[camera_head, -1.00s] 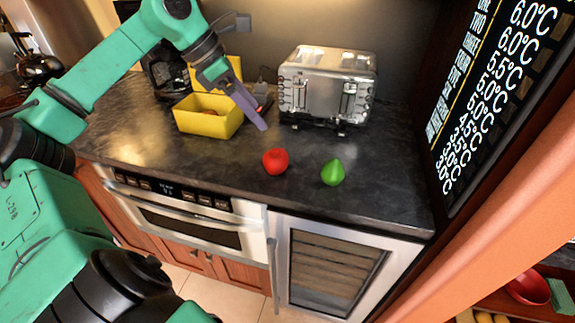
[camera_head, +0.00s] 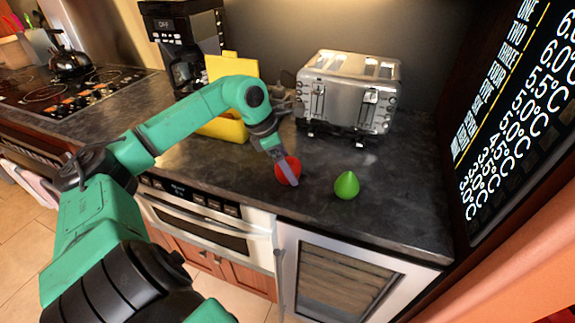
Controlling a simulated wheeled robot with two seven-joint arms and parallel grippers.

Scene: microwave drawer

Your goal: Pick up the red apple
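The red apple (camera_head: 293,165) sits on the dark countertop near its front edge. My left gripper (camera_head: 291,180) reaches down to it from the upper left, with a grey finger crossing in front of the apple and hiding part of it. Only one finger shows clearly, so I cannot tell whether the gripper is open or shut, or whether it touches the apple. My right gripper is not in view.
A green pear-shaped fruit (camera_head: 347,186) stands just right of the apple. A silver toaster (camera_head: 350,92) stands behind. A yellow container (camera_head: 228,129) is partly hidden behind my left arm, with a coffee maker (camera_head: 187,42) beyond. The counter right of the fruit is clear.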

